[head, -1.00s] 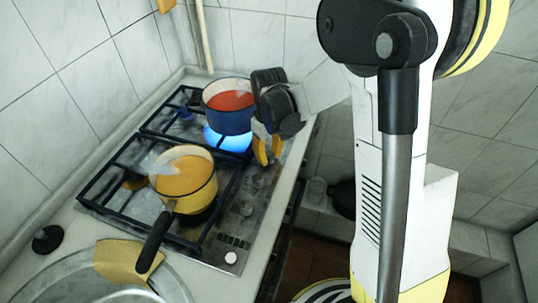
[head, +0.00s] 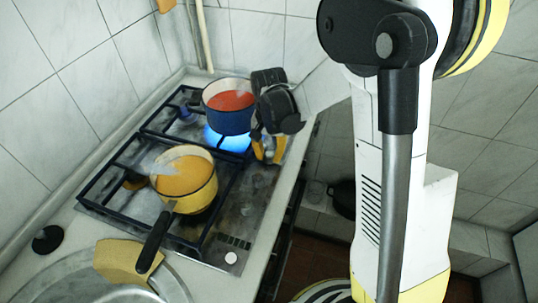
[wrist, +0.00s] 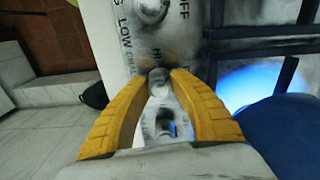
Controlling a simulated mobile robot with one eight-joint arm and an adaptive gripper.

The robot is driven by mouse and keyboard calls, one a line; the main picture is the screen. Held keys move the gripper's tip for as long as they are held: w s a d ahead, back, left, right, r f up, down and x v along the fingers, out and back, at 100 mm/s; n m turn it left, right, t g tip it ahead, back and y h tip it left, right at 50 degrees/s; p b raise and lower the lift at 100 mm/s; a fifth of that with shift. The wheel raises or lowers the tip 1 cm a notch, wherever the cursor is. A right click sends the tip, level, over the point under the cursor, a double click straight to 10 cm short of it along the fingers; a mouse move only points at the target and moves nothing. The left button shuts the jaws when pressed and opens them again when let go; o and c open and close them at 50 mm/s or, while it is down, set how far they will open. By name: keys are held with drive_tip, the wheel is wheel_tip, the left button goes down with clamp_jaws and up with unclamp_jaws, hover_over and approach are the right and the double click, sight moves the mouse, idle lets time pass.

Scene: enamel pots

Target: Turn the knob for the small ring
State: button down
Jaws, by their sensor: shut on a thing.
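The stove (head: 222,232) is a steel hob with black grates along the wall counter. My gripper (head: 268,158), with yellow fingers, is low over its front right part, beside the blue pot. In the wrist view my gripper (wrist: 161,80) is shut on a pale knob (wrist: 160,93) on the stove panel; the fingertips are on either side of it. Another round knob (wrist: 150,10) shows beyond, by printed "LOW" and "OFF" lettering. A blue flame (head: 228,139) burns under the blue pot; it also shows in the wrist view (wrist: 250,85). The knob's pointer is too blurred to read.
The blue pot (head: 229,118) with red contents stands close to my gripper. A yellow pot (head: 202,190) stands on the nearer grate, its dark handle over the sink edge. A yellow cloth (head: 118,262) lies by the sink. The floor right of the stove is open.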

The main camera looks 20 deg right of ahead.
drive_tip(key=m, duration=0.5)
drive_tip(key=shift+m, duration=2.4)
drive_tip(key=c, duration=1)
unclamp_jaws()
drive_tip(key=shift+c, duration=0.2)
wheel_tip(320, 180, up, 12)
